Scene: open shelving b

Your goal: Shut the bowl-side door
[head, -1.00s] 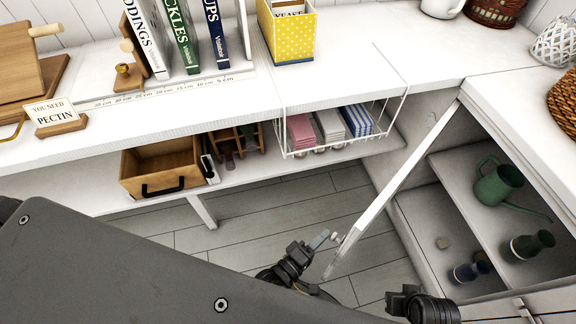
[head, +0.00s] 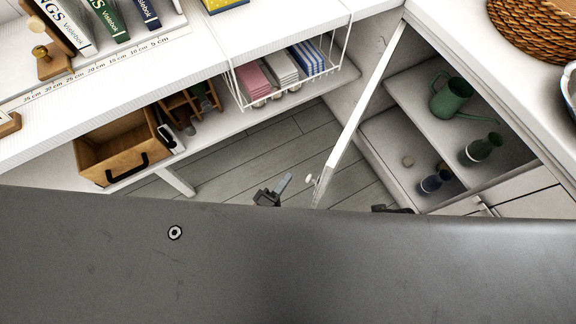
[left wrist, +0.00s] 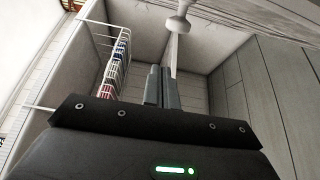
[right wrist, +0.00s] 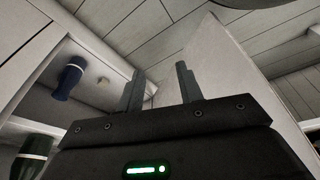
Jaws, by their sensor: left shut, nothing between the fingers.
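The white door (head: 360,115) stands open, seen nearly edge-on in the head view, at the front of the right cabinet. Its round white knob (head: 308,180) is on its left face near the free edge. My left gripper (head: 283,184) is shut and empty, just left of the knob, with a small gap. In the left wrist view the knob (left wrist: 178,24) shows beyond the shut fingers (left wrist: 161,85). My right gripper (head: 392,209) is mostly hidden in the head view, on the cabinet side of the door. In the right wrist view its fingers (right wrist: 160,82) are apart and empty, beside a white panel (right wrist: 222,60).
The cabinet shelves hold a green watering can (head: 452,97) and dark vases (head: 481,148). A patterned bowl (head: 571,88) and woven mat (head: 530,22) are on the right counter. A wire basket (head: 240,88) and wooden drawer box (head: 112,155) are at left. Floor (head: 235,165) is clear.

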